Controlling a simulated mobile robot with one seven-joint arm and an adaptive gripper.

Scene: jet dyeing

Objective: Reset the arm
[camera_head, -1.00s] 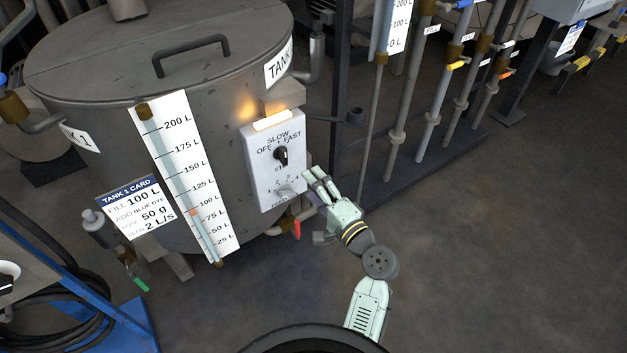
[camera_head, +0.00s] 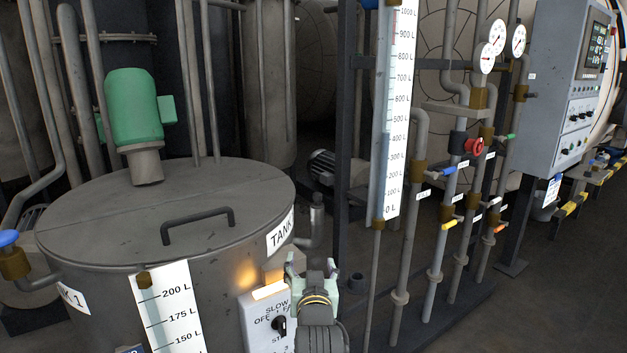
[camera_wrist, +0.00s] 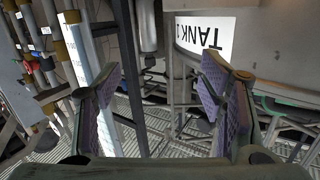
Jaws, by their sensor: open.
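My gripper (camera_head: 312,270) is raised in front of the tank's right side, beside the white switch box (camera_head: 268,318), and hides part of that box. Its fingers point up and away from the camera. In the wrist view my gripper (camera_wrist: 160,100) has its two padded fingers wide apart, with nothing between them. The tank (camera_head: 110,225) carries a "TANK 1" label, which shows upside down in the wrist view (camera_wrist: 205,35).
A tall litre gauge (camera_head: 398,120) and a rack of pipes with coloured valves (camera_head: 450,170) stand right of my gripper. A grey control cabinet (camera_head: 570,90) is farther right. Dark floor (camera_head: 540,290) is clear at the lower right.

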